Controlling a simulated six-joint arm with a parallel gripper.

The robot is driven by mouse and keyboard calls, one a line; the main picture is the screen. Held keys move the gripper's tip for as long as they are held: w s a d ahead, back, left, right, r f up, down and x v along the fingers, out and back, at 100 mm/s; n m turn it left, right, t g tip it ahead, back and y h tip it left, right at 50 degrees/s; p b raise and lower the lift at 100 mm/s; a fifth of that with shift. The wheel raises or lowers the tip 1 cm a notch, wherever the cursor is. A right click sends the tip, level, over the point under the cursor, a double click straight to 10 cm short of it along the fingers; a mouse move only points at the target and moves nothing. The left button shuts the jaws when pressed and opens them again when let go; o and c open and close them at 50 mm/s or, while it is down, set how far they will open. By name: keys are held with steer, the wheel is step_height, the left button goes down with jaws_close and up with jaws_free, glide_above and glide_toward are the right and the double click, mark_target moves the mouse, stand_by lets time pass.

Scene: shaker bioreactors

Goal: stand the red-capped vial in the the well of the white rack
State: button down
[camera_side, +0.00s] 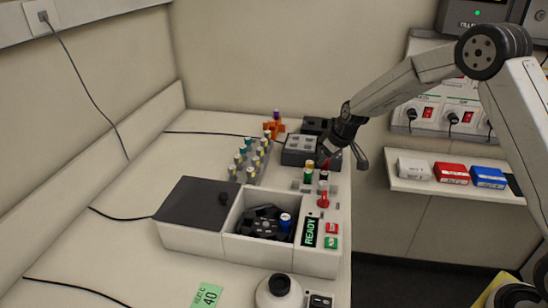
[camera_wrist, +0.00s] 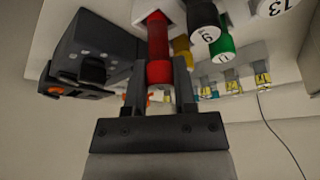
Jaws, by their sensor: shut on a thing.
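The red-capped vial (camera_wrist: 158,48) is red along its visible length in the wrist view and is held between the two fingers of my gripper (camera_wrist: 160,88). Its far end meets a pale square opening (camera_wrist: 172,10) at the top of the picture; I cannot tell whether it is inside or only in front of it. In the side view my gripper (camera_side: 328,153) points down at the right of the bench, with a small bit of red vial (camera_side: 325,164) below it. The white rack is not clearly made out there, as vials and my gripper crowd that spot.
A green vial (camera_side: 308,174) and a dark-capped vial (camera_side: 323,180) stand close beside my gripper. A grey rack of several vials (camera_side: 250,160) lies left, a dark grey block (camera_side: 299,150) behind. The centrifuge box (camera_side: 265,243) is in front. Open bench lies left.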

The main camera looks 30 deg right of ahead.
steer(key=shift+f, duration=1.25)
stand_by(0.3)
steer(key=shift+c, duration=1.7)
jaws_free()
steer(key=shift+r, duration=3.5)
steer(key=shift+s, duration=0.1)
steer(key=s+a+m+g, duration=0.1)
steer(key=s+a, duration=0.2)
steer(key=s, duration=1)
steer(key=s+a+f+m+g, duration=0.1)
steer(key=s+a, duration=0.2)
steer(key=s, duration=1.1)
steer(key=shift+s+a+h, duration=0.2)
steer(key=shift+s+h, duration=0.05)
steer(key=shift+h, duration=0.15)
